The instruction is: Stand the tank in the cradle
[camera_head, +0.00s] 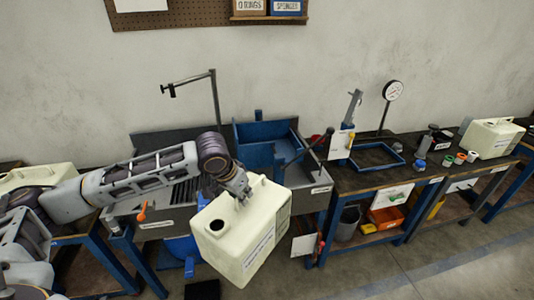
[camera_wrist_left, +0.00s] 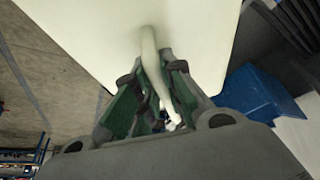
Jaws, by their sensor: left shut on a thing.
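A cream square tank (camera_head: 240,228) with an open dark filler hole and a white label hangs tilted in front of the sink bench. My left gripper (camera_head: 243,199) is shut on the tank's top handle. In the left wrist view its green-padded fingers (camera_wrist_left: 152,92) close around the pale handle (camera_wrist_left: 150,45). A low blue rectangular frame (camera_head: 402,160) lies on the dark bench to the right; it looks like the cradle, though I cannot tell for sure. It appears empty, and the tank is apart from it. My right gripper is not in view.
A blue sink basin (camera_head: 262,131) is behind the tank. A gauge on a stand (camera_head: 393,92) and a post with a white card (camera_head: 339,144) rise near the frame. Small cups (camera_head: 447,160) and another cream tank (camera_head: 490,138) stand farther right. Open floor lies in front.

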